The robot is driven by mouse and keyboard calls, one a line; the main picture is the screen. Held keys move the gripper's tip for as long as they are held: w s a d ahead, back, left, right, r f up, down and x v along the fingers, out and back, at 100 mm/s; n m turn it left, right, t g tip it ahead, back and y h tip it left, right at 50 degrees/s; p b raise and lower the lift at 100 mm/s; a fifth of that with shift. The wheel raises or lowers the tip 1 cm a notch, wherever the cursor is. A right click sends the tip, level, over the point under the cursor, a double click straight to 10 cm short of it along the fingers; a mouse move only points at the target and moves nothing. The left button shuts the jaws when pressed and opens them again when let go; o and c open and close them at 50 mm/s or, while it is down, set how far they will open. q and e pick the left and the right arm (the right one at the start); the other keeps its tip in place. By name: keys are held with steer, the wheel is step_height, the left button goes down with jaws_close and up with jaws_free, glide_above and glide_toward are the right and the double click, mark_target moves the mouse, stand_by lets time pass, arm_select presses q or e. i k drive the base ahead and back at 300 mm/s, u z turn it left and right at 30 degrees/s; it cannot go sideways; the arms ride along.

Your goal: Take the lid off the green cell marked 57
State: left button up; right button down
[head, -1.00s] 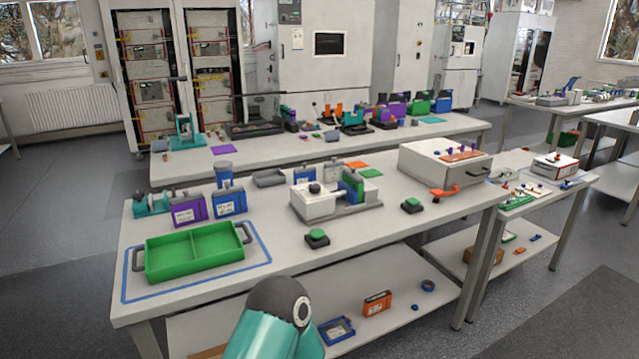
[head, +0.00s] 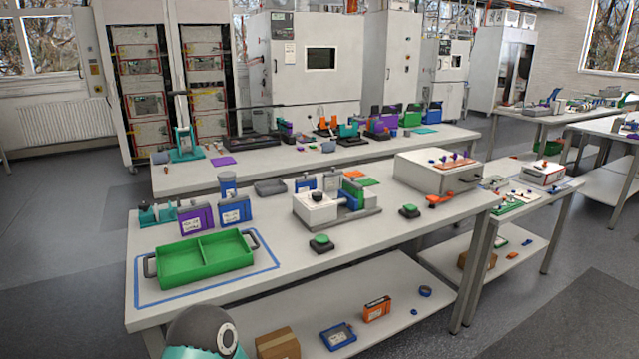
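A green block-shaped item (head: 353,191) stands in the white and grey bench fixture (head: 316,210) on the near table, partly hidden by the fixture. It may be a green cell; no number is readable at this size. A green cell-like item (head: 411,117) also stands on the back table, and its marking is unreadable too. I cannot tell which is 57 or make out its lid. Neither gripper shows in the head view.
A green two-part tray (head: 205,262) sits inside a blue outline at the near table's left. Purple (head: 197,219) and blue (head: 235,211) cells stand behind it. Green buttons (head: 321,241) sit near the front edge. A white box (head: 435,169) stands right.

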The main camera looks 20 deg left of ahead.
mark_target(350, 181)
steer(key=u, duration=0.15)
steer(key=i, duration=1)
steer(key=z, duration=0.05)
